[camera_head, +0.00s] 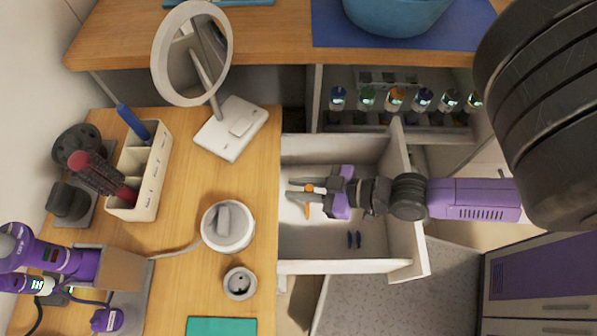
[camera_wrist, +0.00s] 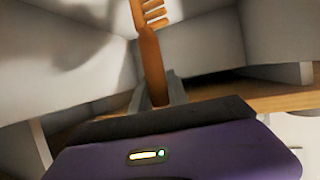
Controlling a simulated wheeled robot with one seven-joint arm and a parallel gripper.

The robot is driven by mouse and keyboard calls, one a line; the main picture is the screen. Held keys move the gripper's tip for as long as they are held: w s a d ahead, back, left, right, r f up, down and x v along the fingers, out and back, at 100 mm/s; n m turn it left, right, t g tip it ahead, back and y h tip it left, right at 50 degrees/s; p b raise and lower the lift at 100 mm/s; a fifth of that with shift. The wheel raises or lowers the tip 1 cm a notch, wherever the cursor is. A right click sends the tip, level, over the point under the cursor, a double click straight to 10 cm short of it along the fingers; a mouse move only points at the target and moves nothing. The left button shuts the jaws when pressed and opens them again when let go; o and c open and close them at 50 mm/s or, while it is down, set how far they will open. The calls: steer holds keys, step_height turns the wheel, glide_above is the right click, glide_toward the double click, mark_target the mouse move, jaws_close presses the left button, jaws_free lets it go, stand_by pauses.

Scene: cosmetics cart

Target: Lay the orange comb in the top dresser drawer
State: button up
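The orange comb (camera_head: 307,210) shows in the head view between the fingers of my gripper (camera_head: 301,191), over the open white dresser drawer (camera_head: 363,150). In the wrist view the comb (camera_wrist: 152,55) stands up from my gripper (camera_wrist: 154,96), its teeth toward the top edge and its handle between the grey fingertips. My gripper is shut on the handle. The comb is within the drawer's outline. Whether it touches the drawer floor cannot be told. The fingers hide part of the handle.
The wooden dresser top (camera_head: 185,225) to the left bears a round mirror (camera_head: 160,55), a brush holder (camera_head: 139,175) and a white cup (camera_head: 228,228). Small bottles (camera_head: 395,99) stand on a shelf above the drawer.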

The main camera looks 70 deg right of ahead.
steer(key=o, duration=0.4)
steer(key=shift+o, duration=0.2)
step_height(320, 180, up, 20)
steer(key=p, duration=0.7)
steer(key=s+a+r+t, duration=0.1)
steer(key=s+a, duration=0.4)
steer(key=a, duration=0.4)
steer(key=shift+s+a+r+m+h, duration=0.2)
steer(key=shift+m+h, duration=0.1)
steer(key=shift+h, duration=0.1)
